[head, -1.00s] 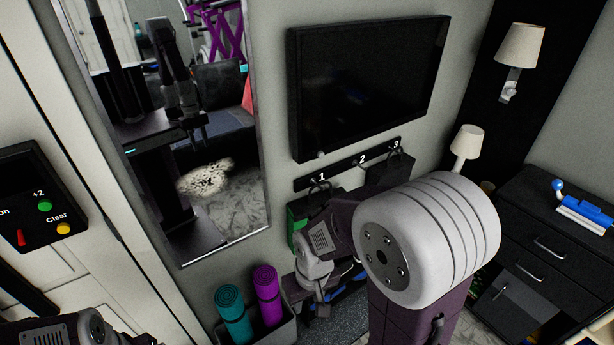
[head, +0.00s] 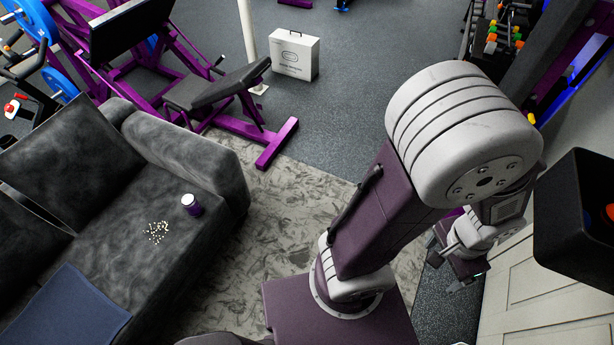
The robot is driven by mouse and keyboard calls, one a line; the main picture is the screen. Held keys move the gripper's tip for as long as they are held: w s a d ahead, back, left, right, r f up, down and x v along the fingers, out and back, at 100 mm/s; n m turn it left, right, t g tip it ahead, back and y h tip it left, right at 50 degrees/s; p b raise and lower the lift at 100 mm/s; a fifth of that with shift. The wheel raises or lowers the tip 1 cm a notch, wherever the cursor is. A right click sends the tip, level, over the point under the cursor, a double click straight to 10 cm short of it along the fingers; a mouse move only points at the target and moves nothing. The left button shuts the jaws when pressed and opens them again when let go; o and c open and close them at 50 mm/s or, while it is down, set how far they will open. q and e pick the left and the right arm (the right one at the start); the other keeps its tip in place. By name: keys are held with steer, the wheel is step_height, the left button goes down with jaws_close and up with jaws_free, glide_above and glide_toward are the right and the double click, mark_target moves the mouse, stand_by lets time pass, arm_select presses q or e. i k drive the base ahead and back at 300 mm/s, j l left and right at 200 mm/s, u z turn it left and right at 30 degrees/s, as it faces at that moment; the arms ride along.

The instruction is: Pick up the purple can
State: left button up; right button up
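A purple can (head: 193,207) with a white top stands on the seat of a dark grey sofa (head: 150,262), near its right armrest. My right gripper (head: 456,272) hangs low at the right, partly behind my arm, far from the can and beside a white panelled door. I see nothing held in it, but its finger gap is not clear. My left gripper is out of the picture.
White popcorn-like bits (head: 158,232) lie left of the can, and a blue cloth (head: 68,310) lies on the sofa. A purple weight bench (head: 215,88) stands behind. A patterned rug (head: 282,205) lies clear right of the sofa. A white box (head: 295,54) stands farther back.

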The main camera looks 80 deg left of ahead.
mark_target(190, 202)
steer(key=u, duration=4)
steer(key=i+j+u, duration=0.25)
steer(key=i, duration=0.25)
steer(key=i+j+u, duration=0.3)
steer(key=i, duration=0.2)
